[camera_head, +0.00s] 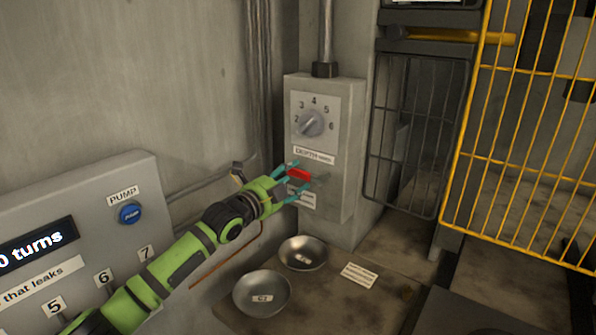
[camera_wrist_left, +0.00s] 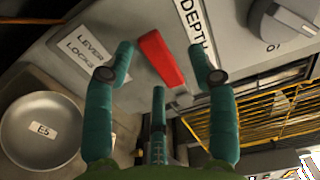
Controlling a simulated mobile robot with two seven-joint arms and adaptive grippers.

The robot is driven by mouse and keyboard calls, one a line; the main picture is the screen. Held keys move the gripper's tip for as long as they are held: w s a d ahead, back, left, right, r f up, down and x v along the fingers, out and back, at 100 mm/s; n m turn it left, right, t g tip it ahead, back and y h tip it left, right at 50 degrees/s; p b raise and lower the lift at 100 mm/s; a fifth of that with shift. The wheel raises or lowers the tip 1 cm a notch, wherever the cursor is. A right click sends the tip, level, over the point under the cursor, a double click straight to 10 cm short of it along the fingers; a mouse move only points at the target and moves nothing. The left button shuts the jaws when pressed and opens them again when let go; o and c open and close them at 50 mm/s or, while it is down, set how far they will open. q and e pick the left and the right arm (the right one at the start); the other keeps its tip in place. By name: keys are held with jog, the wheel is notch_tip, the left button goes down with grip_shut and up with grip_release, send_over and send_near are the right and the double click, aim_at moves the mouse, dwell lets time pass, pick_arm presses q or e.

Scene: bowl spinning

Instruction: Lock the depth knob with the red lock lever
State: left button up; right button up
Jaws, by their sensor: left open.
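The depth knob (camera_head: 311,123) is a grey dial with a numbered scale on the grey box (camera_head: 343,150) on the wall; part of it also shows at the top right of the left wrist view (camera_wrist_left: 283,22). The red lock lever (camera_head: 300,175) is below the knob and the "DEPTH" label. In the left wrist view the red lever (camera_wrist_left: 161,58) lies between the fingertips, with gaps on both sides. My left gripper (camera_head: 293,181) is open around the lever, its teal fingers close to the box face. My right gripper is not in view.
Two metal bowls (camera_head: 262,293) (camera_head: 302,253) stand on the surface below the box. A yellow wire cage (camera_head: 530,130) is at the right. The pump panel (camera_head: 80,240) with a blue button (camera_head: 130,213) is at the left. A conduit (camera_head: 326,35) rises above the box.

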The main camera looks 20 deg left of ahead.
pick_arm(q)
jog(key=shift+x, duration=1.2)
jog(key=shift+w+f, duration=0.15)
jog(key=shift+w, duration=0.05)
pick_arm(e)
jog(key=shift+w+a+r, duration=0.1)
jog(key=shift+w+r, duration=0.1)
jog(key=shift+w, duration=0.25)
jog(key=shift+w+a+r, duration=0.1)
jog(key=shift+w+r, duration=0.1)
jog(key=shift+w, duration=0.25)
pick_arm(q)
grip_shut()
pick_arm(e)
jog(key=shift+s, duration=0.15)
pick_arm(q)
jog(key=shift+f, duration=0.1)
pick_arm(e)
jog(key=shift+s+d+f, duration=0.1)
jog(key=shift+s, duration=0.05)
